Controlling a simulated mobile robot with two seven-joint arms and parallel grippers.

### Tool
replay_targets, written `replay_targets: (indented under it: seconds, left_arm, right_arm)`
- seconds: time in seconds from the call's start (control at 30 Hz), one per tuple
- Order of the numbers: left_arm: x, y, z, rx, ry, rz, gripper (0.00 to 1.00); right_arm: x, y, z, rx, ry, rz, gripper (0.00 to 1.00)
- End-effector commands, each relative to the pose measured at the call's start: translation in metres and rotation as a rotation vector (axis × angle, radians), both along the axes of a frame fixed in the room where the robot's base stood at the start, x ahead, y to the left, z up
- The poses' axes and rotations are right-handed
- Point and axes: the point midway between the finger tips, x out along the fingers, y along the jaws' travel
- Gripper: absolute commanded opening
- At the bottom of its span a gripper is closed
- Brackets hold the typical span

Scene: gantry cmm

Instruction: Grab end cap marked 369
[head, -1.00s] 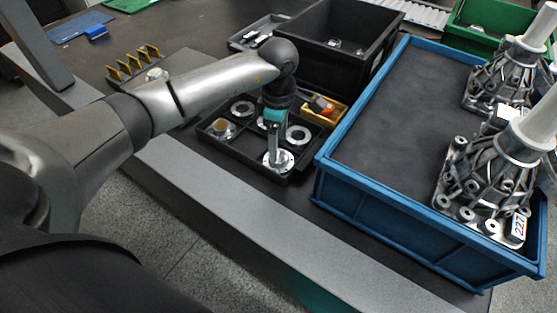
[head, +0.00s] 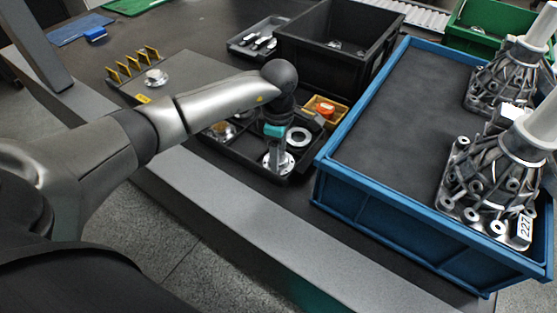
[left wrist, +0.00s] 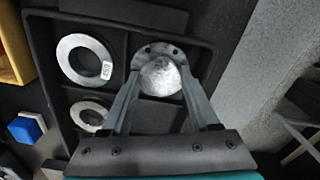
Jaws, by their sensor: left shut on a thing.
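The black divided tray (head: 222,148) stands on the dark bench and holds metal end caps and rings. My left gripper (head: 277,153) reaches down into its near compartment and is shut on a round domed metal end cap (head: 288,162). In the left wrist view the left gripper (left wrist: 160,80) has one finger on each side of the dome of this end cap (left wrist: 161,76). Its flange with bolt holes shows behind; no number is readable on it. A flat ring (left wrist: 84,60) with a small label lies in the compartment beside it. My right gripper is not in view.
A blue crate (head: 390,226) with metal housings, one tagged 227, stands close right of the tray. Behind are a tall black bin (head: 312,51) and a small wooden box (head: 337,117) with an orange item. A plate with yellow holders (head: 130,70) is at left.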

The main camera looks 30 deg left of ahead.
Motion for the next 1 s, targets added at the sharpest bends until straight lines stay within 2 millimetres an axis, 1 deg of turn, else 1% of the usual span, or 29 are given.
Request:
replay_targets:
  seconds: [0.03, 0.3, 0.57, 0.67, 0.73, 0.8, 0.87, 1.0]
  left_arm:
    - [0.000, 0.000, 0.000, 0.000, 0.000, 0.000, 0.29]
    - [0.000, 0.000, 0.000, 0.000, 0.000, 0.000, 0.00]
    - [0.000, 0.000, 0.001, 0.000, -0.001, 0.000, 0.00]
    - [0.001, 0.000, 0.004, 0.000, -0.002, 0.001, 0.00]
    - [0.001, 0.000, 0.010, -0.001, -0.002, 0.001, 0.00]
    - [0.001, 0.001, 0.018, 0.000, -0.003, 0.000, 0.00]
    - [0.001, 0.001, 0.027, 0.002, -0.004, -0.001, 0.00]
    - [0.002, 0.001, 0.059, 0.001, -0.007, 0.000, 0.00]
  right_arm:
    - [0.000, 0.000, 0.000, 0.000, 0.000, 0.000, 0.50]
    - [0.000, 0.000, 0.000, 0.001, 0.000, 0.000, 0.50]
    - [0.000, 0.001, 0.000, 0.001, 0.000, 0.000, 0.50]
    - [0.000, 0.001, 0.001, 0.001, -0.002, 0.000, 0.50]
    - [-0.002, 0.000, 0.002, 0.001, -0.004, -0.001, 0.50]
    - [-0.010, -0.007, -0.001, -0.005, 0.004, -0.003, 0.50]
    - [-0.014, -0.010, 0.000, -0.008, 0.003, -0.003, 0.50]
    - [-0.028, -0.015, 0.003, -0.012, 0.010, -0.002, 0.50]
